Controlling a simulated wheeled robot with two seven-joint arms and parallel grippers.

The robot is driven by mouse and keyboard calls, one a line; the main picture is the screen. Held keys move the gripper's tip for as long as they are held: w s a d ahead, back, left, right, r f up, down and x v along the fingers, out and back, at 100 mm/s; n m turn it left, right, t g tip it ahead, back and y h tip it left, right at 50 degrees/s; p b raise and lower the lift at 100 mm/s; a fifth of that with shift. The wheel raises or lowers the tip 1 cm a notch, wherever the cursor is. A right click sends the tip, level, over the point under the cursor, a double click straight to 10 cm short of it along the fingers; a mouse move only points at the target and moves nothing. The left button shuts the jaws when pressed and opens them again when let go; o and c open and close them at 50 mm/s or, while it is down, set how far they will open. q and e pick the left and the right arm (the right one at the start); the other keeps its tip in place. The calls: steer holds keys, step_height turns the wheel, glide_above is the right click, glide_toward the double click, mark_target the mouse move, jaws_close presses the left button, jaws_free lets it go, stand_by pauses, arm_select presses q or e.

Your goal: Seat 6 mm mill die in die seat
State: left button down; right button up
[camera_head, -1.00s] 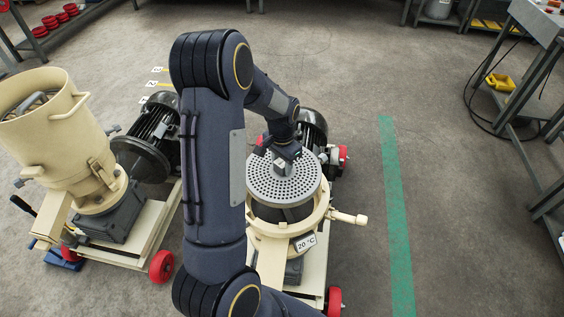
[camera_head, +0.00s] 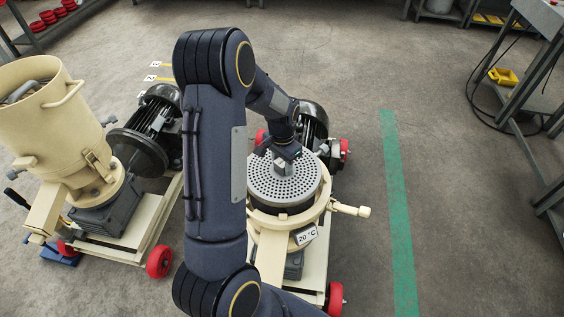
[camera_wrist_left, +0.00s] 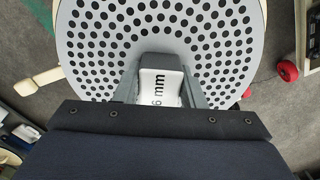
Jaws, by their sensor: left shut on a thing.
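The 6 mm mill die (camera_head: 266,190) is a grey disc full of round holes. Its raised hub carries a white "6 mm" label in the left wrist view (camera_wrist_left: 166,87). My left gripper (camera_head: 287,159) is shut on this hub from above, its fingers on both sides of the label. The die is level over the cream ring of the die seat (camera_head: 326,201) on the right-hand mill. A dark band shows between the disc and the ring, and I cannot tell whether the die touches the seat. My right gripper is not in view.
A "20 °C" tag (camera_head: 306,236) hangs on the mill's front, and a cream handle (camera_head: 352,210) sticks out right. A black motor (camera_head: 312,122) stands behind. A second mill with a cream hopper (camera_head: 52,117) is at left.

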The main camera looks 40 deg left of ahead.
arm_select(q)
steer(key=shift+w, duration=0.1)
stand_by(0.6)
steer(key=shift+f+b, duration=0.3)
steer(key=shift+b, duration=0.1)
steer(key=shift+f, duration=0.15)
steer(key=shift+f+b, duration=0.45)
steer(key=shift+b, duration=0.05)
stand_by(0.7)
steer(key=shift+f+b, duration=0.9)
steer(key=shift+f, duration=0.2)
steer(key=shift+f, duration=0.15)
steer(key=shift+f+b, duration=0.9)
steer(key=shift+f, duration=0.05)
steer(key=shift+f, duration=0.15)
